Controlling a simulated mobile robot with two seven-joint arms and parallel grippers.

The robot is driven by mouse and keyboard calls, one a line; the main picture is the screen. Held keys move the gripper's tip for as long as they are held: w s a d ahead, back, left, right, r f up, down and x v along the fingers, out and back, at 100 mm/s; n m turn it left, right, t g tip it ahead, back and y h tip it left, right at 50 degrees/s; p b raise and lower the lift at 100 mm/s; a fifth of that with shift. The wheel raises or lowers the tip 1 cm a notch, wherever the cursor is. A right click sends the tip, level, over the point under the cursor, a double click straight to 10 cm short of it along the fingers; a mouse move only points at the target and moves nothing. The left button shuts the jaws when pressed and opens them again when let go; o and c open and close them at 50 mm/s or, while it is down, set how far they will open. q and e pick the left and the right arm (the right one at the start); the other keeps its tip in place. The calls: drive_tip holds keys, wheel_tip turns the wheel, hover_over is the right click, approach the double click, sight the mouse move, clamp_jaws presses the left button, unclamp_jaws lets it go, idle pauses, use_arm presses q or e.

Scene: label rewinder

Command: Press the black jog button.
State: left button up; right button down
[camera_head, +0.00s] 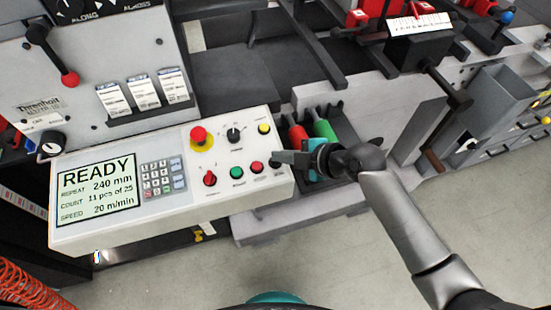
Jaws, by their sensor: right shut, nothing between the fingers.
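The white control panel (110,227) shows on the left, with a row of controls along its lower right. A small dark button (277,166), which looks like the black jog button, sits at the right end of that row, right of the red button (257,167). It is largely hidden by my right gripper (275,157). My right gripper is shut and empty, its fingers pointing left over the panel's right end. I cannot tell whether the fingertips touch the button. My left gripper is out of view.
A dark tray with red and green cylinders (324,130) stands behind my gripper. Floor is clear in front.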

drive_tip(key=shift+f+b, duration=0.45)
drive_tip(key=shift+f, duration=0.05)
idle(0.6)
drive_tip(key=shift+r+p, duration=0.85)
drive_tip(key=shift+r, duration=0.05)
drive_tip(key=shift+r, duration=0.15)
drive_tip(key=r+p, duration=0.4)
drive_tip(key=shift+s+d+r+p, duration=0.15)
drive_tip(key=shift+s+r+p, duration=0.15)
drive_tip(key=shift+s+r, duration=0.1)
drive_tip(key=shift+f, duration=0.1)
drive_tip(key=shift+s, duration=0.1)
idle(1.4)
